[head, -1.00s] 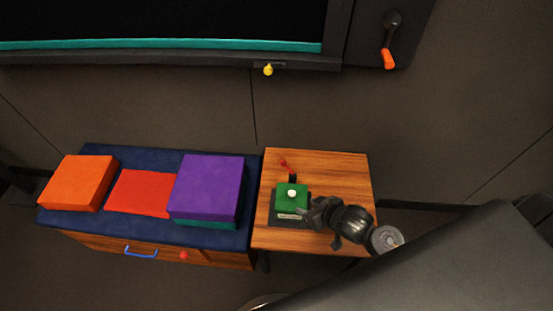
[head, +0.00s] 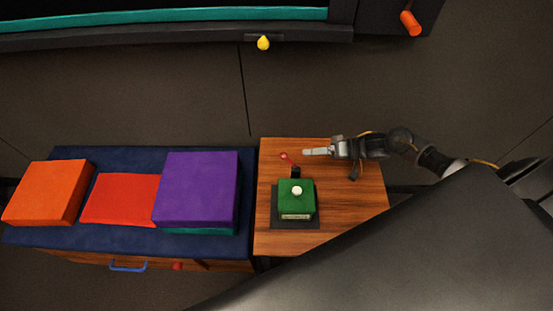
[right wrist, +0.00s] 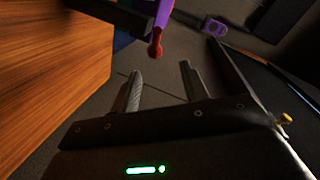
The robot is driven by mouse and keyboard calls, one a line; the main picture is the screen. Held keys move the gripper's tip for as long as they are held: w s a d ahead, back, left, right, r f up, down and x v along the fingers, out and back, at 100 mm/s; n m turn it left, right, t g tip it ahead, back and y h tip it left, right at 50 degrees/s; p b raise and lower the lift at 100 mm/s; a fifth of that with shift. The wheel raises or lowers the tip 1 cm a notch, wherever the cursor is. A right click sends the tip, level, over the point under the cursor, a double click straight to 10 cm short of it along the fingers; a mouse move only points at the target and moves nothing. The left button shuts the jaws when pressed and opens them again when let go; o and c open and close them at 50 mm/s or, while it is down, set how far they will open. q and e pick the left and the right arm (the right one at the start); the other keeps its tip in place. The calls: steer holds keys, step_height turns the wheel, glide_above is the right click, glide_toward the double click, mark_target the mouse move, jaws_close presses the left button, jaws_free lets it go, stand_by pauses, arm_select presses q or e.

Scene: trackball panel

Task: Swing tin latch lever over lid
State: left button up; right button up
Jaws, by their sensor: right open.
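The green tin (head: 297,201) with a white knob (head: 297,190) sits on a dark base plate (head: 281,219) on the small wooden table. Its red latch lever (head: 287,159) rises from a black post behind the tin and tilts up to the left, off the lid. In the right wrist view the red lever tip (right wrist: 155,50) shows just beyond my fingers. My right gripper (head: 304,152) is open and empty, just right of the lever, with a small gap in the head view; it also shows in the right wrist view (right wrist: 160,78). My left gripper is out of view.
A dark blue bench top (head: 105,239) left of the wooden table (head: 357,203) carries an orange block (head: 45,193), a red pad (head: 120,198) and a purple block (head: 196,190). The table's right side is bare. A dark wall panel stands behind, with a yellow knob (head: 263,43).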

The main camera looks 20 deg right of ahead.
mark_target(286, 156)
steer(key=x, duration=0.9)
steer(key=shift+w+a+f, duration=0.2)
steer(key=shift+w+f, duration=0.05)
steer(key=shift+f, duration=0.25)
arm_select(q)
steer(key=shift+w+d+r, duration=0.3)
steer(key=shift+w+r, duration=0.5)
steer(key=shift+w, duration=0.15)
arm_select(e)
steer(key=shift+w+a+f, duration=0.2)
steer(key=shift+w+a, duration=0.1)
steer(key=shift+a, duration=0.3)
steer(key=shift+c, duration=0.4)
jaws_close()
arm_select(q)
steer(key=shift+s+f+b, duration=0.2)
steer(key=shift+b, duration=0.15)
